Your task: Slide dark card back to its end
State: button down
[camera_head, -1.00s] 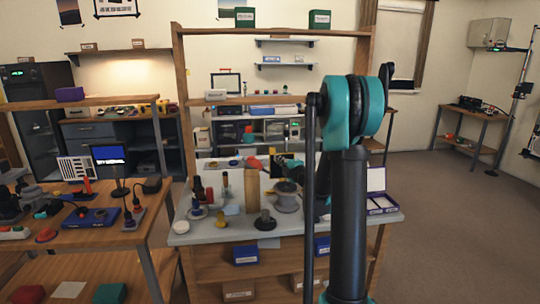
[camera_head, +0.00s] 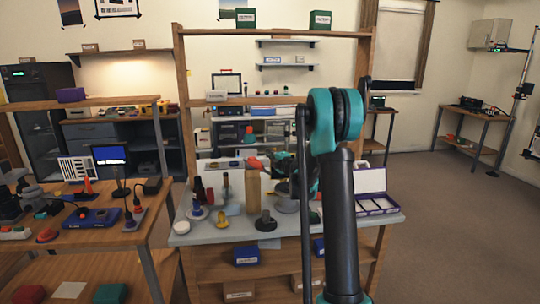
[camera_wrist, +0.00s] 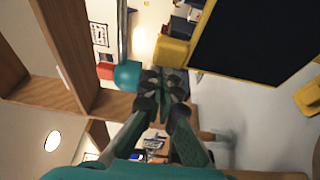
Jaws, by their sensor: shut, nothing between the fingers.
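A large black panel edged in yellow (camera_wrist: 250,38) fills the upper right of the wrist view. It may be the dark card, but I cannot tell for sure. My gripper (camera_wrist: 165,84) is in the middle of the wrist view, its fingers closed together with nothing between them. Its tips appear close to the panel's yellow corner block (camera_wrist: 172,50); I cannot tell whether they touch. In the head view my arm reaches over the grey-topped bench (camera_head: 222,236) and hides part of it. I cannot make out the dark card there.
A tan upright block (camera_head: 253,188), a dark-knobbed round stand (camera_head: 265,222) and a white round piece (camera_head: 182,227) stand on the bench.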

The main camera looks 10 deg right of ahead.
jog(key=d, duration=1.4)
jog(key=shift+d, duration=0.1)
jog(key=shift+s+d, duration=0.1)
